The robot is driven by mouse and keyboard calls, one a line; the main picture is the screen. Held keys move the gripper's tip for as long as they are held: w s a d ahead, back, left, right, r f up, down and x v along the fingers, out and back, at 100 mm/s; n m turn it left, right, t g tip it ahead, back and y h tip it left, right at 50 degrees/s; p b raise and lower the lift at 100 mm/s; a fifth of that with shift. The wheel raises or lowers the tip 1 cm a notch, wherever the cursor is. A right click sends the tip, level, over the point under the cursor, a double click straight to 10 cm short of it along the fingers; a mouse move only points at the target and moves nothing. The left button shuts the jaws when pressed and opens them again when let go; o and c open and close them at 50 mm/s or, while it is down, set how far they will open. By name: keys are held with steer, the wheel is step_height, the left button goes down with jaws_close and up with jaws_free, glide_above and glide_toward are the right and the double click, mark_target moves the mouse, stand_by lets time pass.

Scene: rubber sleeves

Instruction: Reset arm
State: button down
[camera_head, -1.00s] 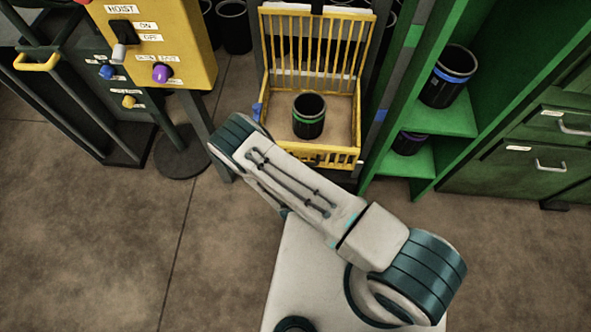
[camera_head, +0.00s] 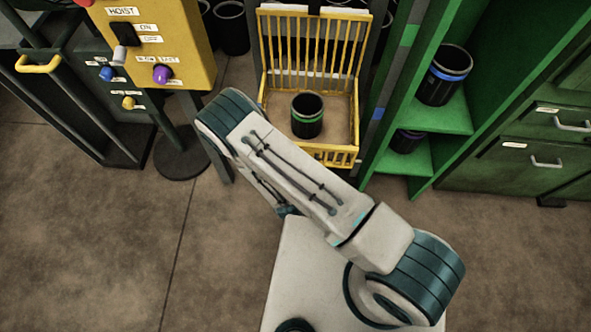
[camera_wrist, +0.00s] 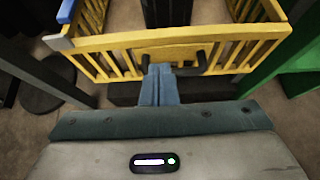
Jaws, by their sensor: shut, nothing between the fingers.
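My arm is folded over my base in the head view, and its gripper end is hidden there behind the arm links. In the wrist view my gripper (camera_wrist: 160,84) is shut and empty, its blue-grey fingers pressed together. Beyond the fingertips, the yellow hoist cage (camera_wrist: 120,45) shows its front rail and a dark handle (camera_wrist: 190,70). I cannot tell from this view how much gap lies between fingers and handle. In the head view a black sleeve with a green band (camera_head: 307,117) stands upright in the yellow cage (camera_head: 340,158).
A yellow control box (camera_head: 180,40) with knobs and a switch stands at the upper left. A green shelf (camera_head: 445,118) at the right holds a blue-banded black sleeve (camera_head: 443,76) and another sleeve below (camera_head: 405,141). Green drawers (camera_head: 530,165) stand far right. The floor at left is clear.

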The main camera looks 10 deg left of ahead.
steer(key=shift+w+r, duration=0.1)
steer(key=shift+r, duration=0.6)
steer(key=w+d+r+m+t+h+p, duration=0.1)
steer(key=w+d+r+m+h, duration=0.25)
steer(key=r, duration=0.45)
steer(key=w+d+r+m+h+p, duration=0.1)
steer(key=w+d+r+m+h, duration=0.3)
steer(key=r, duration=0.4)
steer(key=d+r+m+g+h, duration=0.4)
steer(key=d+r+m+g, duration=0.1)
steer(key=d+r+m, duration=0.6)
steer(key=s+d+r+m+g+y+p, duration=0.2)
steer(key=s+d+r+m+g, duration=0.65)
steer(key=r, duration=0.45)
steer(key=s+a+r+m+t+y+p, duration=0.2)
steer(key=s+r+m+t+y, duration=0.1)
steer(key=s+r+m+y, duration=0.5)
step_height(320, 180, up, 3)
steer(key=s+m, duration=0.2)
steer(key=s, duration=0.1)
steer(key=shift+t, duration=0.35)
